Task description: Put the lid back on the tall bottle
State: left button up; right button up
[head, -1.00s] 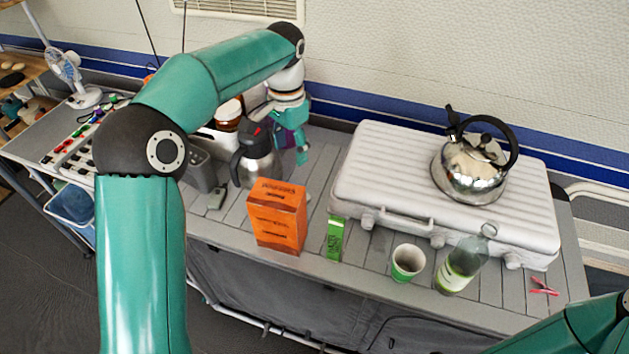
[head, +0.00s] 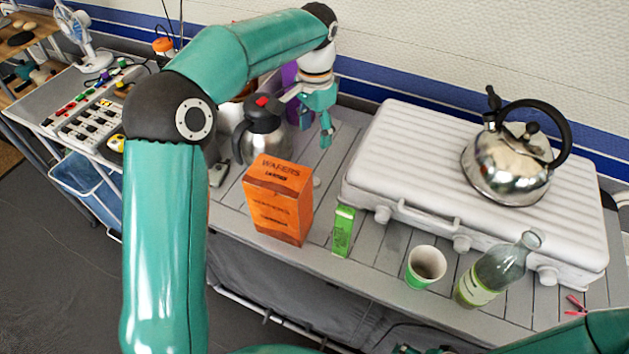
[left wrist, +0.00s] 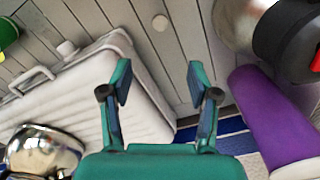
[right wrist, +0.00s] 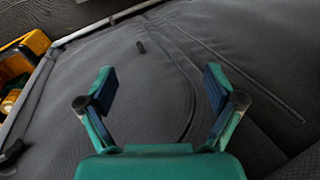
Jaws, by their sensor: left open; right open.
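A tall purple bottle (head: 289,78) stands behind the steel jug in the head view, partly hidden by my left arm. It is large at the right in the left wrist view (left wrist: 262,105), with a pale end towards the lower corner. A small pale disc (left wrist: 160,22) lies on the slatted table, and a small whitish round piece (left wrist: 67,48) lies near the case; I cannot tell which is the lid. My left gripper (head: 323,124) is open and empty above the table, right of the bottle; the left wrist view shows its spread fingers (left wrist: 160,82). My right gripper (right wrist: 160,86) is open and empty, facing dark fabric.
A steel jug (head: 268,140) and an orange wafer box (head: 278,205) stand near the left gripper. A white case (head: 430,165) bears a kettle (head: 508,165). A green carton (head: 343,232), paper cup (head: 426,266) and glass bottle (head: 497,270) stand along the front.

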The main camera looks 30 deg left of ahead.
pick_arm(q)
send_over(315, 181)
notch_tip(315, 181, down, 11)
jog(key=shift+f, duration=0.1)
dwell(0.4)
jog(key=shift+a+f+p, duration=0.1)
jog(key=shift+f+p, duration=0.55)
jog(key=shift+f, duration=1.95)
jog(key=shift+s, duration=0.1)
jog(key=c, duration=0.8)
jog(key=shift+r, duration=0.15)
